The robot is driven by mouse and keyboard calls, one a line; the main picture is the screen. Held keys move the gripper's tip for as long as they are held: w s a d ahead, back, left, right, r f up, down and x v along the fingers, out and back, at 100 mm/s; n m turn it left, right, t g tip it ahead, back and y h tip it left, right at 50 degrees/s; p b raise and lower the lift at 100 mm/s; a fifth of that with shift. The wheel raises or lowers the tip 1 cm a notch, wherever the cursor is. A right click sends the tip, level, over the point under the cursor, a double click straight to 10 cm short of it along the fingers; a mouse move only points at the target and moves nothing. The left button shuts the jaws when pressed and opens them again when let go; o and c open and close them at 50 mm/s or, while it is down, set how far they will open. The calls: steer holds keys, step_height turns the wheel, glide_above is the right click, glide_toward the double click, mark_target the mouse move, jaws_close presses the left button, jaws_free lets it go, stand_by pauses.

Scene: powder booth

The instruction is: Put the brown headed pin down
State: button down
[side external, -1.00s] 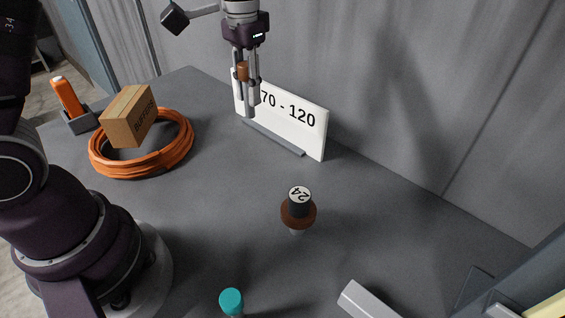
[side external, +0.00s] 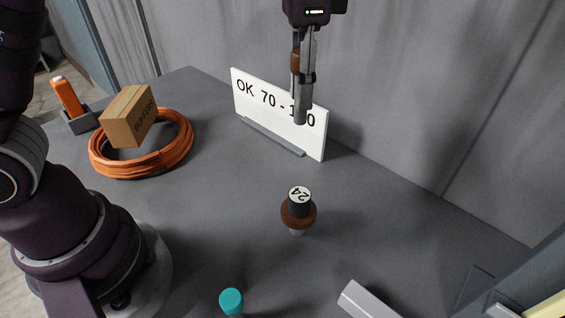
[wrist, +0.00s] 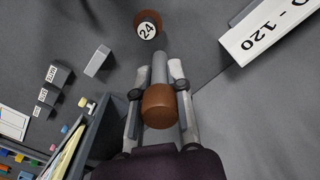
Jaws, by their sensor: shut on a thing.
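The brown headed pin (wrist: 158,106) is between the fingers of my gripper (wrist: 156,82) in the wrist view, its brown head toward the camera and a grey shaft beyond it. In the side external view my gripper (side external: 302,95) is shut on it, high above the table and in front of the white sign. There the brown head (side external: 295,62) is partly hidden by a finger. Nothing shows beneath the held pin that touches it.
A black cap marked 24 (side external: 299,205) sits on a brown, grey-stemmed piece mid-table. A teal-topped piece (side external: 231,301) and grey block (side external: 368,302) are nearer. The white sign (side external: 250,100) stands behind. An orange coil (side external: 105,165) and carton (side external: 128,115) lie left.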

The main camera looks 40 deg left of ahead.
steer(key=s+d+m, duration=0.8)
steer(key=d, duration=0.4)
steer(key=f, duration=1.9)
steer(key=shift+w+a+f, duration=0.1)
steer(key=shift+w+f, duration=0.2)
steer(key=shift+f, duration=0.1)
steer(key=shift+f, duration=0.1)
steer(key=c, duration=1.1)
jaws_free()
steer(key=shift+o, duration=0.2)
